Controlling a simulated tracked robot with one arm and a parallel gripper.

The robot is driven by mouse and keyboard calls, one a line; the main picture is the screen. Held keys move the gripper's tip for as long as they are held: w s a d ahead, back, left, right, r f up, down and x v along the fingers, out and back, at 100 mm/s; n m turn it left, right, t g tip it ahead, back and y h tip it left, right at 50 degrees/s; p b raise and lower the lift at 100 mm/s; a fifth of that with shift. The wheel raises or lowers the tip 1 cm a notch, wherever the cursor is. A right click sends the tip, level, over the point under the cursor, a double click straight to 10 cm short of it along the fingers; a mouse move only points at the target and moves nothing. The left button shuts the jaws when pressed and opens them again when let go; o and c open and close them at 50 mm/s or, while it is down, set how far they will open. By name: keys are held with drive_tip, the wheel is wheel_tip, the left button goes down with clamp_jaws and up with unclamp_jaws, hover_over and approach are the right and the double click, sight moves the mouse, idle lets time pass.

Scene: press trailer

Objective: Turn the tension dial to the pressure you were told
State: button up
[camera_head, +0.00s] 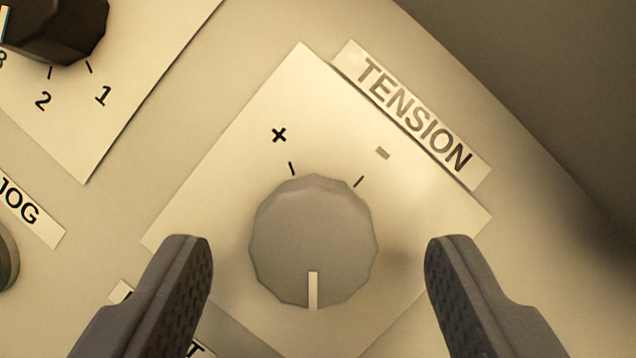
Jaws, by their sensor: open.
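The tension dial (313,232) is a grey faceted knob on a cream square plate (225,200), set at a slant in the picture. Its white pointer line points straight down in the picture. A label reading TENSION (415,115) lies along the plate's upper right edge. My gripper (318,250) is open, with one finger left and one finger right of the dial. Visible gaps separate both fingers from the knob.
A black knob (58,28) with numbers on its plate is at the top left. A JOG label (25,207) and part of a round control (6,258) are at the left edge. Another label is mostly hidden behind my left finger. The panel's rounded edge runs down the right side.

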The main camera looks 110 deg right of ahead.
drive_tip(key=shift+x, duration=0.75)
drive_tip(key=c, duration=1)
drive_tip(key=shift+o, duration=0.2)
drive_tip(key=shift+m, duration=0.3)
